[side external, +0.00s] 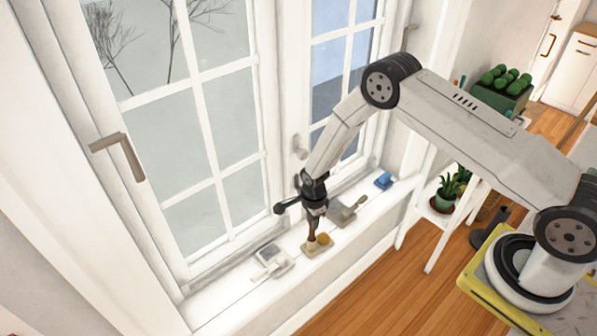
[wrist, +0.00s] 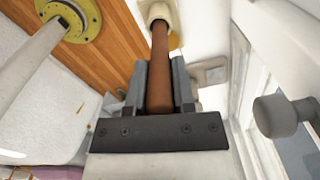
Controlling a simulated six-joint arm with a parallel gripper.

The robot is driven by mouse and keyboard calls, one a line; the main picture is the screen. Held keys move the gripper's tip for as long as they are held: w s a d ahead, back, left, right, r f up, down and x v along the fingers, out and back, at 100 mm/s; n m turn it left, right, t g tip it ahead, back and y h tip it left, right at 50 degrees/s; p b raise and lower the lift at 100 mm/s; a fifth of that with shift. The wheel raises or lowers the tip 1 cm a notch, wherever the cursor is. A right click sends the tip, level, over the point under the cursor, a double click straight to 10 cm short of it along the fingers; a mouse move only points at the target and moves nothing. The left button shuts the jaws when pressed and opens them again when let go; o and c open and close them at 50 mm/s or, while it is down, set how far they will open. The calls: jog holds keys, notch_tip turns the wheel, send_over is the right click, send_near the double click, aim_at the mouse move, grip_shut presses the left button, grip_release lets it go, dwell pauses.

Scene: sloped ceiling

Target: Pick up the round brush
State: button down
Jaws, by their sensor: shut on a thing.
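A brush with a brown wooden handle (wrist: 160,70) is between the two fingers of my gripper (wrist: 160,85). The fingers are shut on the handle. Its pale cream end (wrist: 158,12) is at the top edge of the wrist view and partly cut off. In the side view my gripper (side external: 314,207) is low over the white window sill, with the brown handle (side external: 312,234) pointing down below it. The handle's lower end is by a small tan block (side external: 314,250) and a yellow-orange round thing (side external: 324,239). I cannot tell whether the brush touches the sill.
On the sill (side external: 215,306), a white and grey item (side external: 271,262) lies to the left and a grey tool (side external: 346,211) to the right. Window frames and handles (side external: 119,152) stand close behind. Potted plants (side external: 446,194) are on a white shelf.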

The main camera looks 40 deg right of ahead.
jog(key=shift+r, duration=4.2)
jog(key=d, duration=0.1)
jog(key=d+f, duration=0.1)
jog(key=d, duration=0.1)
jog(key=d+f, duration=0.1)
jog(key=shift+s+d+f, duration=0.1)
jog(key=shift+s+d, duration=0.15)
jog(key=shift+d, duration=0.15)
jog(key=shift+f, duration=0.15)
jog(key=shift+f, duration=3.45)
